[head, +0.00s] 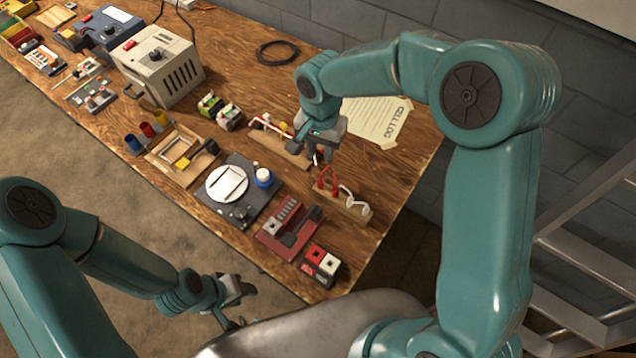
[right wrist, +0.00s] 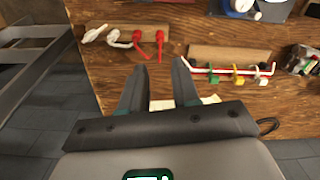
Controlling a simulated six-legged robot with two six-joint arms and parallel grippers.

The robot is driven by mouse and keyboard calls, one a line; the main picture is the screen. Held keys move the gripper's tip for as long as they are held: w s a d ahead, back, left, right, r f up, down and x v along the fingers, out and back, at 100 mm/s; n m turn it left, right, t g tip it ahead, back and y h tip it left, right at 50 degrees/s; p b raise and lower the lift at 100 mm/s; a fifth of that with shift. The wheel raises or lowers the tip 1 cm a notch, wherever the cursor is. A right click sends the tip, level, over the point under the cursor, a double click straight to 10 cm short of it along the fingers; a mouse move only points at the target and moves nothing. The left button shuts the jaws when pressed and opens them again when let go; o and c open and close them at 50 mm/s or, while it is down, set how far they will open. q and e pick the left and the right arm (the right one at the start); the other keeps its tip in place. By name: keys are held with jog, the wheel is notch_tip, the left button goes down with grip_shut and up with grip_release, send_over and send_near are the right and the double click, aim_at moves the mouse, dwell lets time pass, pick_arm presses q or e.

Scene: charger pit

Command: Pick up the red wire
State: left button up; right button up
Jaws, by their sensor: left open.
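Red wire (head: 328,179) stands up from the left end of a wooden block (head: 342,207) near the table's right end. In the right wrist view the red wire (right wrist: 159,42) shows two red ends at the block's right part, beside white wire loops (right wrist: 121,41). My right gripper (head: 316,152) is above the table, just behind the red wire in the head view. In the right wrist view its fingers (right wrist: 160,66) are apart with nothing between them, pointing toward the red wire. My left gripper (head: 236,304) is open and empty off the table's front edge.
A second wooden block (head: 284,148) with a red-white wire and coloured clips sits close to my right gripper. A paper (head: 378,122) lies behind. A red device (head: 288,230), a red-white box (head: 321,265) and a plate stand in front. A metal frame (head: 590,260) is at right.

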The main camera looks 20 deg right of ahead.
jog(key=b, duration=0.4)
send_over(321, 180)
jog(key=f, duration=0.8)
jog(key=shift+a+f, duration=0.2)
jog(key=shift+s+d+f, duration=0.15)
jog(key=shift+s+f, duration=0.05)
jog(key=shift+f, duration=0.4)
notch_tip(321, 180, down, 5)
jog(key=shift+w+r+b, duration=0.1)
jog(key=shift+r+b, duration=0.1)
jog(key=shift+b, duration=1)
pick_arm(q)
notch_tip(321, 180, down, 8)
jog(key=shift+r, duration=0.15)
pick_arm(e)
grip_shut()
